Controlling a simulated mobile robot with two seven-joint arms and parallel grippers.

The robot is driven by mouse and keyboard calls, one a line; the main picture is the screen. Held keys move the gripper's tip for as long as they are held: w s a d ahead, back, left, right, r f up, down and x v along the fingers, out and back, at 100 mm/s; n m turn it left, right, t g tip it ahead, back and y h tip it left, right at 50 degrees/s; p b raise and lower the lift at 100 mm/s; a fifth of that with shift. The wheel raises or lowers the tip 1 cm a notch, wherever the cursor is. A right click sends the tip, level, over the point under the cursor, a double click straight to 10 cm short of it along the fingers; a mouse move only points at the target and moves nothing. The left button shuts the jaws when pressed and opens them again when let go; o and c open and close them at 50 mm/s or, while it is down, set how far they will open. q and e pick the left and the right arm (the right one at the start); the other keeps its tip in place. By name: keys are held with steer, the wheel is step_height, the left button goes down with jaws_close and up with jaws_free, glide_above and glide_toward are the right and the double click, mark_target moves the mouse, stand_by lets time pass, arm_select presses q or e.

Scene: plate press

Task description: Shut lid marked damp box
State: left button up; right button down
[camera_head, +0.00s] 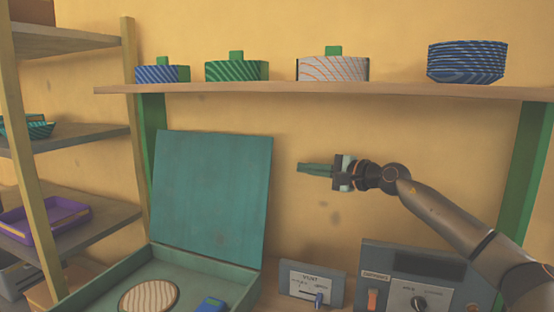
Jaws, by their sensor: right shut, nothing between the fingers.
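A teal box (190,262) stands open at the lower left of the head view. Its lid (210,190) is raised almost upright at the back; I cannot read a mark on it. Inside the box are a round striped disc (148,295) and a small blue object (211,304). My right gripper (303,168) is shut and empty. It points left, in the air to the right of the lid's right edge, with a gap between them. My left gripper is not in view.
A shelf (400,90) above the box carries several patterned containers. A small switch panel (311,283) and a grey control box (420,270) with a knob stand to the right of the box. A shelf rack (70,139) with trays stands at the left.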

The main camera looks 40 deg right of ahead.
arm_select(q)
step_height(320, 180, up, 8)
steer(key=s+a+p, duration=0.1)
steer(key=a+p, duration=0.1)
steer(key=p, duration=0.7)
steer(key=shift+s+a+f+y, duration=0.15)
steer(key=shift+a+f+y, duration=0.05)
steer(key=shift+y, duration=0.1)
arm_select(e)
steer(key=w+a, duration=0.4)
steer(key=w, duration=0.2)
steer(key=shift+w+a+r, duration=0.15)
steer(key=shift+a, duration=0.15)
